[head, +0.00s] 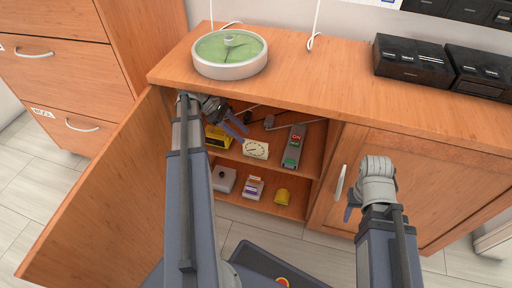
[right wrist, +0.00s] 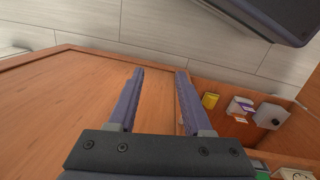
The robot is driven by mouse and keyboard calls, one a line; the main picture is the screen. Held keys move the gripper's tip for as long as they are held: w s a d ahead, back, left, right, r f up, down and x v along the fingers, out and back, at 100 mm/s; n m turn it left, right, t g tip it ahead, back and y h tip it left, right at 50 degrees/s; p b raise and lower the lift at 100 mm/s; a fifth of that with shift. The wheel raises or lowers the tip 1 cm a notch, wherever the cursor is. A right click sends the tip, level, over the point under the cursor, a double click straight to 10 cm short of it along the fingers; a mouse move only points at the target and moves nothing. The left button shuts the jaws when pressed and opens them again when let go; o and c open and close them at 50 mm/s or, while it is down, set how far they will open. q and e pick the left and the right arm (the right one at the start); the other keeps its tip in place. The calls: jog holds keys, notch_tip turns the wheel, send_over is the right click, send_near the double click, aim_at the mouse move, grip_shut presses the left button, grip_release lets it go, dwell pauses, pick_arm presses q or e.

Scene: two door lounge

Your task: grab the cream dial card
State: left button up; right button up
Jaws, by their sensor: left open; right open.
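The cream dial card (head: 256,149) stands on the upper shelf inside the open left half of the cabinet, its dark dial facing out. Part of it also appears at the lower right edge of the right wrist view (right wrist: 294,173). My left gripper (head: 240,130) is open and empty at the cabinet opening, just up and left of the card in the head view. My right gripper (head: 350,206) is in front of the closed right door, well right of the card. In the right wrist view its fingers (right wrist: 160,76) are apart with nothing between them.
The shelf holds a yellow box (head: 217,137) left of the card and a grey device with a green label (head: 293,147) right of it. The open door (head: 110,200) bounds the left.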

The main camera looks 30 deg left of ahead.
aim_at(255, 155)
pick_arm(q)
jog(key=shift+s+b+x, duration=0.15)
jog(key=shift+b+x, duration=1.3)
jog(key=shift+x, duration=0.5)
jog(key=shift+s+b+x, duration=0.15)
jog(key=shift+b+x, duration=1.25)
jog(key=shift+x, duration=0.5)
jog(key=shift+d+f, duration=0.1)
jog(key=shift+f, duration=0.1)
jog(key=shift+r, duration=0.1)
grip_shut()
